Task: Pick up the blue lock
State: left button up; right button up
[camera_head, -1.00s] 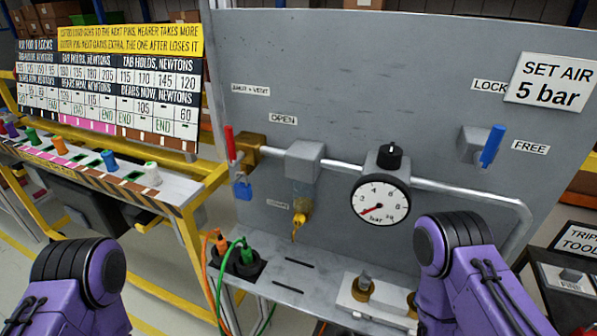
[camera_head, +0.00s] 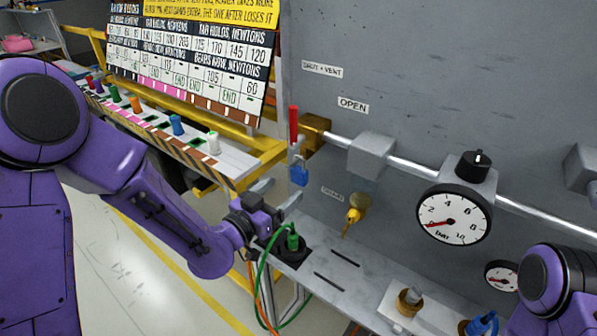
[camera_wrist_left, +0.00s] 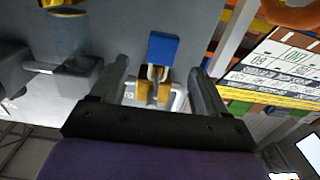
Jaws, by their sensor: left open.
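The blue lock (camera_head: 299,177) hangs below the red lever (camera_head: 293,125) at the left end of the pipe. My left gripper (camera_head: 277,194) is just left of the lock and a little lower, with its fingers apart and nothing between them in the head view. In the left wrist view the blue lock (camera_wrist_left: 163,47) lies ahead, in line with the gap between the two fingers. Its pale shackle and brass-coloured parts show beside it. I cannot tell whether a finger touches it. My right gripper is out of view.
A green plug (camera_head: 292,241) with looping cable sits on the ledge under my left gripper. The yellow drain valve (camera_head: 355,215) is to the right of the lock, and the gauge (camera_head: 452,217) further right. A bench (camera_head: 235,163) with coloured pegs stands left.

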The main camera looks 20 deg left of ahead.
aim_at(296, 172)
pick_arm(q)
jog(key=w+p, duration=0.1)
jog(key=w, duration=0.1)
jog(key=w+d+r+p, duration=0.1)
jog(key=w+d+p, duration=0.1)
jog(key=w, duration=0.1)
jog(key=shift+w+r, duration=0.35)
jog(key=shift+r, duration=0.05)
jog(key=shift+w+f, duration=0.2)
jog(key=shift+w, duration=0.25)
jog(key=c, duration=1.1)
